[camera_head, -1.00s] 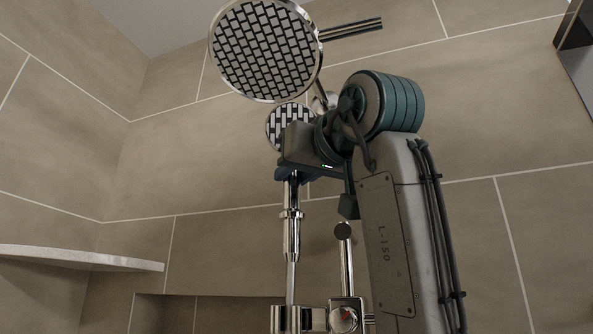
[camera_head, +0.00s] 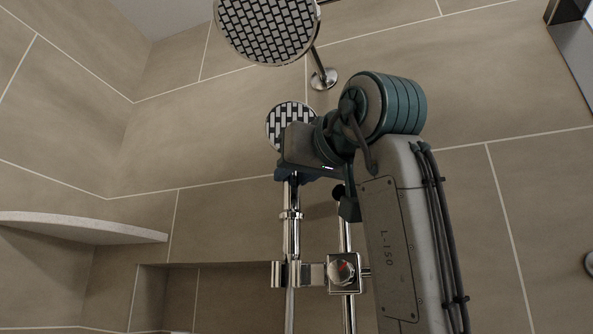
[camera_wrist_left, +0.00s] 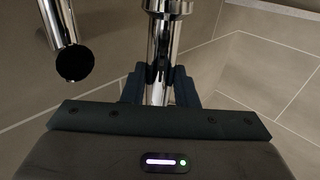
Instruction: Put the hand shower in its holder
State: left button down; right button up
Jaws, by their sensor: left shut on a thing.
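My left gripper (camera_head: 298,174) is shut on the chrome handle of the hand shower (camera_head: 291,230), just below its round patterned head (camera_head: 290,114). The hand shower is upright, and the gripper partly hides its head. In the left wrist view the handle (camera_wrist_left: 160,40) stands between my gripper's fingers (camera_wrist_left: 160,86). The chrome holder (camera_head: 310,274) is clamped on the vertical rail (camera_head: 348,312), below my gripper. The handle's lower end is at the holder's clip in the picture; I cannot tell whether it is inside or in front. My right gripper is not in view.
A large overhead shower (camera_head: 268,28) hangs above on a wall arm. The rail's dark-capped top (camera_wrist_left: 72,62) is close beside the handle in the left wrist view. A stone corner shelf (camera_head: 80,227) and a wall niche (camera_head: 215,300) are at the lower left.

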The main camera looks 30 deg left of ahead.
aim_at(296, 207)
pick_arm(q)
jog(key=shift+f+b, duration=0.6)
jog(key=shift+f, duration=0.35)
jog(key=shift+f+b, duration=0.6)
jog(key=shift+f, duration=0.15)
jog(key=shift+f+b, duration=0.7)
jog(key=shift+f, duration=0.25)
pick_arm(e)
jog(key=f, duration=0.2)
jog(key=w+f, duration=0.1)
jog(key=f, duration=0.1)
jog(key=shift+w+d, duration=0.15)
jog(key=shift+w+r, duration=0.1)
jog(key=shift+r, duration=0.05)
pick_arm(q)
jog(key=c, duration=1.1)
grip_release()
jog(key=shift+o, duration=0.2)
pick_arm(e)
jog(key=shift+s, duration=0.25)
